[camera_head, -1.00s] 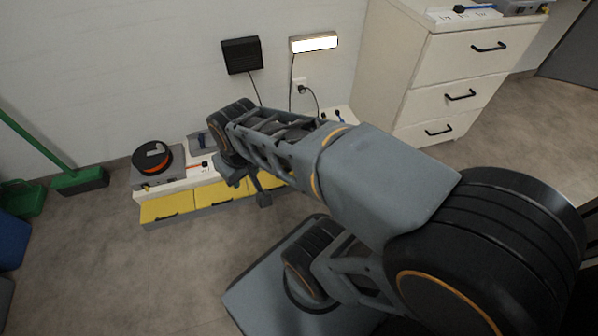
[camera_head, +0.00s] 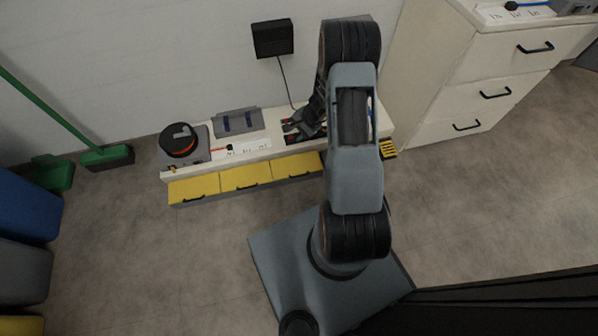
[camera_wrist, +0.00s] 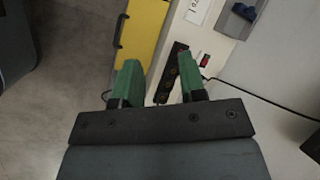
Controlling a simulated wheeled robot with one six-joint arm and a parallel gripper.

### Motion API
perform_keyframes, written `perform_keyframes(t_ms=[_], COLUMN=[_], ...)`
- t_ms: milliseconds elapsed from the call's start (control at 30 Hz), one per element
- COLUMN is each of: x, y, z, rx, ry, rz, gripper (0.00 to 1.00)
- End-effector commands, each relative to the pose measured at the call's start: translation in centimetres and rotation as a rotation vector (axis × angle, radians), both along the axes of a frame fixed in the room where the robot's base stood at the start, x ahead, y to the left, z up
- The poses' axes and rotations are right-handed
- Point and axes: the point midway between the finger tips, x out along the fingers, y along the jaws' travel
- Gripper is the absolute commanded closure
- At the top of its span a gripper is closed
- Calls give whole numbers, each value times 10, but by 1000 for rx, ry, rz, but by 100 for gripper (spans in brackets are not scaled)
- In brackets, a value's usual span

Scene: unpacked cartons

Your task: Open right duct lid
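My gripper (camera_wrist: 159,75) shows two green fingers spread apart in the wrist view, with nothing between them. A black strip on the white bench lies beyond the fingertips. In the head view my gripper hangs over the bench, partly hidden by my arm. No part is clearly marked as the right duct lid. A grey panel with two blue pieces (camera_head: 237,122) stands along the back of the bench, left of my gripper. A grey panel with a blue piece (camera_wrist: 238,20) shows at the top of the wrist view. Anything behind my arm is hidden.
The low white bench (camera_head: 263,152) has yellow fronts with dark handles (camera_head: 246,178). An orange-and-black spool (camera_head: 180,141) sits at its left end. A white drawer cabinet (camera_head: 490,75) stands right. A green broom (camera_head: 107,157) leans left. The floor in front is mostly free.

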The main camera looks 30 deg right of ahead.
Motion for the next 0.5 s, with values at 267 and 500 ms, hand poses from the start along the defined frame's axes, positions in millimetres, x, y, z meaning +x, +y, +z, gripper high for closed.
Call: perform_keyframes(t_ms=[267,500], x=[-33,-56], y=[-35,-42], z=[-113,-158], rx=[62,72], ry=[141,199], rz=[-352,-482], gripper=[62,62])
